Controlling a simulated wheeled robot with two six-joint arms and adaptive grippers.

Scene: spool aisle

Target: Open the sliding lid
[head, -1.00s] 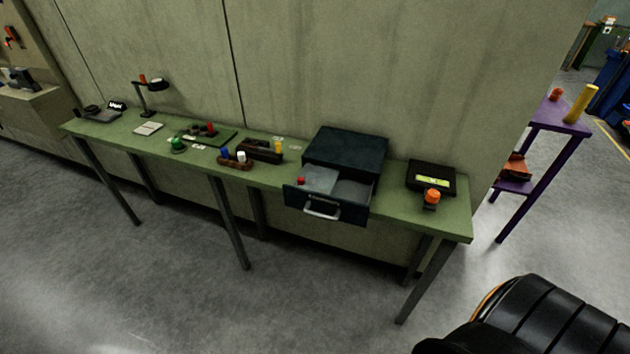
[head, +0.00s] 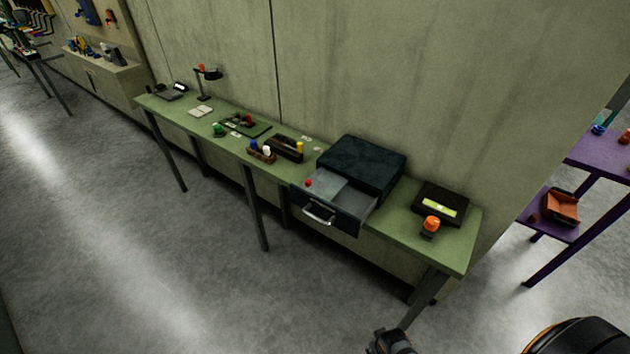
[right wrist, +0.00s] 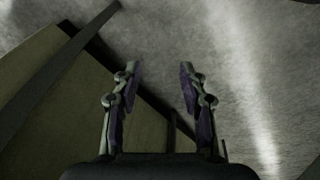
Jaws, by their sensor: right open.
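A dark blue-green cabinet (head: 372,163) stands on the green bench, with its drawer (head: 344,220) pulled out and a silver handle (head: 319,212) on the front. A grey sliding lid (head: 328,184) covers the left part of the drawer; the right part is uncovered and looks empty. A small red knob (head: 308,183) sits at the lid's left end. My right gripper (right wrist: 158,78) is open and empty in the right wrist view, over the floor, with its fingers apart. It is well away from the lid. My left gripper is not in view.
The green bench (head: 455,244) runs along a concrete wall. A black box with a yellow-green display (head: 438,206) and an orange-topped item (head: 431,226) stand right of the cabinet. Small bottles and a lamp (head: 207,75) are at left. A purple shelf (head: 595,158) stands at right. The front floor is clear.

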